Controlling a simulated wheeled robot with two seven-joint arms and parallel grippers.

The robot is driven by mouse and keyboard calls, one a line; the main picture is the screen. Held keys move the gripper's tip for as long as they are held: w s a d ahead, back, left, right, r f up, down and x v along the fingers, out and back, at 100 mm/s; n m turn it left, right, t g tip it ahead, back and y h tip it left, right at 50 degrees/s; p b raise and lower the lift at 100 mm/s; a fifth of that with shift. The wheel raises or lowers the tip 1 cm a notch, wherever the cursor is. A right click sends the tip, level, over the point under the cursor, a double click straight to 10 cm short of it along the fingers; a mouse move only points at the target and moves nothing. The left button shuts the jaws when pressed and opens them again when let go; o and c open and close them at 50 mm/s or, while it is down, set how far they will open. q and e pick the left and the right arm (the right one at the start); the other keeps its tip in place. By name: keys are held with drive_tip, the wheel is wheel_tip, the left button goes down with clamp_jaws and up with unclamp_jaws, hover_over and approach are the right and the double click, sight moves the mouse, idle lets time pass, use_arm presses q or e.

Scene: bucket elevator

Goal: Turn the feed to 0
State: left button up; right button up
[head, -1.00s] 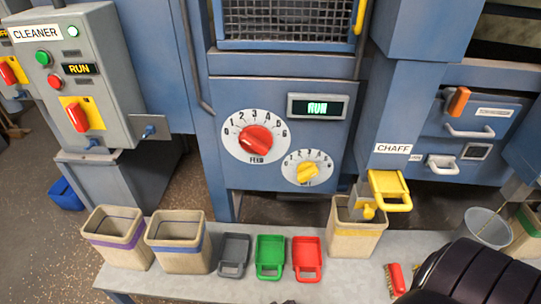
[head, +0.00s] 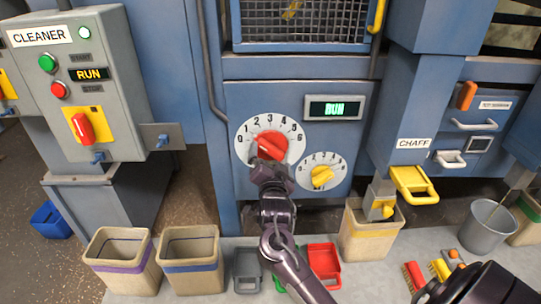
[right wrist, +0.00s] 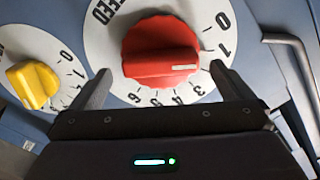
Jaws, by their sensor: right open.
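The feed dial (head: 240,150) is a white numbered disc on the blue panel, with a red knob (head: 271,143) at its centre. In the right wrist view the red knob (right wrist: 160,52) shows a white mark pointing to the right, near the 1 on the dial (right wrist: 210,30). My right gripper (head: 268,163) is in front of the knob's lower part. In the wrist view the gripper (right wrist: 163,82) is open, with one finger on each side of the knob and visible gaps, not closed on it. My left gripper is not in view.
A smaller dial with a yellow knob (head: 321,176) sits at the lower right of the feed dial. Below, a bench (head: 225,291) holds bins, scoops and brushes. The cleaner box (head: 115,65) stands left; a yellow chaff handle (head: 413,184) sticks out right.

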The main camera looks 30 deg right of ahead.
drive_tip(key=shift+x, duration=1.2)
